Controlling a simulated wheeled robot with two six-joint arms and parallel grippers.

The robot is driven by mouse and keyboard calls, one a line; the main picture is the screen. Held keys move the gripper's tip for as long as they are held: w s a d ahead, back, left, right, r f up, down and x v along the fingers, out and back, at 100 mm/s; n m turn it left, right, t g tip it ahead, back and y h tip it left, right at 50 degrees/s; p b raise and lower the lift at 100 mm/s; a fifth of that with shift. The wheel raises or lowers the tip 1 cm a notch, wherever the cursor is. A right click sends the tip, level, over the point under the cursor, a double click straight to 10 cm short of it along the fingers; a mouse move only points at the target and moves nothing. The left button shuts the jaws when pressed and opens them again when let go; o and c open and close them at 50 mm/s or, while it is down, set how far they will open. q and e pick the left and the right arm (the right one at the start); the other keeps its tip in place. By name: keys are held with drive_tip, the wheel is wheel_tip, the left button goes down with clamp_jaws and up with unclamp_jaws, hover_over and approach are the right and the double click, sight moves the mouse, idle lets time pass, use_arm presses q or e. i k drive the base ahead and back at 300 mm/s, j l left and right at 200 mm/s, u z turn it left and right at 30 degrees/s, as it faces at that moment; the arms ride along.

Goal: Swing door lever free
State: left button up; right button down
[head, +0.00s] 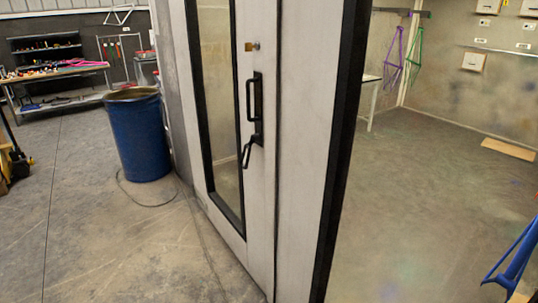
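The pale grey door (300,130) stands in the middle of the head view, with a tall glass window (213,90) in a black frame. A black vertical pull handle (250,98) is fixed on the door face. Just below it is a black door lever (246,153), which slants down and to the left. A small brass-coloured latch piece (250,46) sits above the handle. Neither of my grippers is in view, and nothing touches the lever or handle.
A blue drum (137,135) stands left of the door, with a cable (145,203) on the floor. A cluttered workbench (55,75) is behind. Right of the door's black edge (342,150) is the open booth floor (425,200). A blue frame (515,255) is at the lower right.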

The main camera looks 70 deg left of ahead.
sight(256, 137)
drive_tip(key=u, duration=2.7)
drive_tip(key=i+j+u, duration=0.25)
drive_tip(key=i+j, duration=0.35)
drive_tip(key=i, duration=0.15)
